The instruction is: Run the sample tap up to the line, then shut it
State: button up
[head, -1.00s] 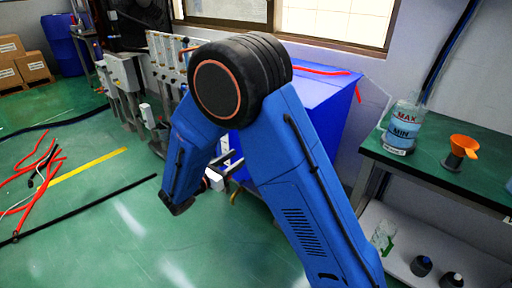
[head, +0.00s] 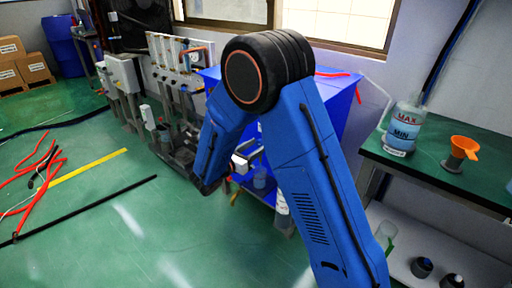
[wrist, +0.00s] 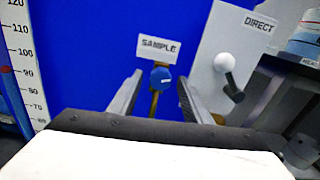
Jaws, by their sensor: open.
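The sample tap (wrist: 160,77) shows in the wrist view as a round blue knob on a brass-coloured stem, under a white SAMPLE label (wrist: 158,49) on a blue panel. My gripper (wrist: 159,84) is open, with one finger on each side of the knob in the picture. I cannot tell whether either finger touches it. In the head view my gripper (head: 247,160) is partly hidden behind my blue arm, in front of the blue cabinet (head: 335,99). A small clear container (head: 260,178) stands low beside it. Its level and any line are too small to read.
A numbered scale (wrist: 25,65) is at left. A MAX/MIN jug (head: 405,128) and orange funnel (head: 464,148) stand on the green bench (head: 440,168).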

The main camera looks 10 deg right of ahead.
jog(key=c, duration=1.1)
jog(key=shift+m, duration=2.3)
jog(key=o, duration=1.1)
jog(key=shift+a, duration=0.15)
jog(key=v, duration=1.7)
jog(key=shift+s, duration=0.1)
